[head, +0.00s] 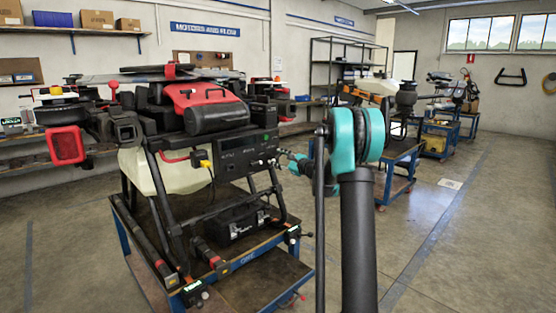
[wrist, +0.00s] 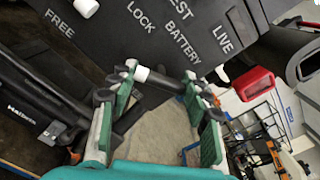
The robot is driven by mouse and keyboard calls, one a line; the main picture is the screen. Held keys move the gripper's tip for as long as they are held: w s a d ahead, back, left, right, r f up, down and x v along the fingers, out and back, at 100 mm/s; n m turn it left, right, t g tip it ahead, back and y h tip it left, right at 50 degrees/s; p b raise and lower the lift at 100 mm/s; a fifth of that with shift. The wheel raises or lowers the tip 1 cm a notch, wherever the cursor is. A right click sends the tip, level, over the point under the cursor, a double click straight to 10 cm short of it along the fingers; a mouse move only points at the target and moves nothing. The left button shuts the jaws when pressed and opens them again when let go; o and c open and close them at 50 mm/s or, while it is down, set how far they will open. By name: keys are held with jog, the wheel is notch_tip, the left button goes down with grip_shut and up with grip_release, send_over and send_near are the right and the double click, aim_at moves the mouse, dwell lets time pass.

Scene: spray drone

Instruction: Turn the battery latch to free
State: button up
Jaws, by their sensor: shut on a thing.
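The spray drone (head: 205,100) stands on a blue-framed cart, with a black panel (head: 245,152) at its front. In the wrist view the panel (wrist: 110,50) shows the words FREE, LOCK, TEST, BATTERY and LIVE. My gripper (wrist: 158,82) has teal and grey fingers shut on a short black handle with a white end (wrist: 155,80), which appears to be the battery latch. The handle lies across between the fingertips, just below the lettering. Its pivot and exact setting are hidden. In the head view my gripper (head: 292,160) is at the panel's right side, partly behind my arm.
The cart (head: 240,275) carries a black box (head: 235,222) below the drone. A yellow plug (head: 205,162) is on the panel's left. Other carts (head: 400,170) stand behind on the right. Open floor (head: 470,230) lies to the right.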

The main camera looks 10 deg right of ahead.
jog(key=n, duration=1.2)
jog(key=shift+s+f+n, duration=0.1)
jog(key=shift+n, duration=0.3)
dwell(0.3)
jog(key=o, duration=1.1)
jog(key=shift+o, duration=0.2)
jog(key=v, duration=1.2)
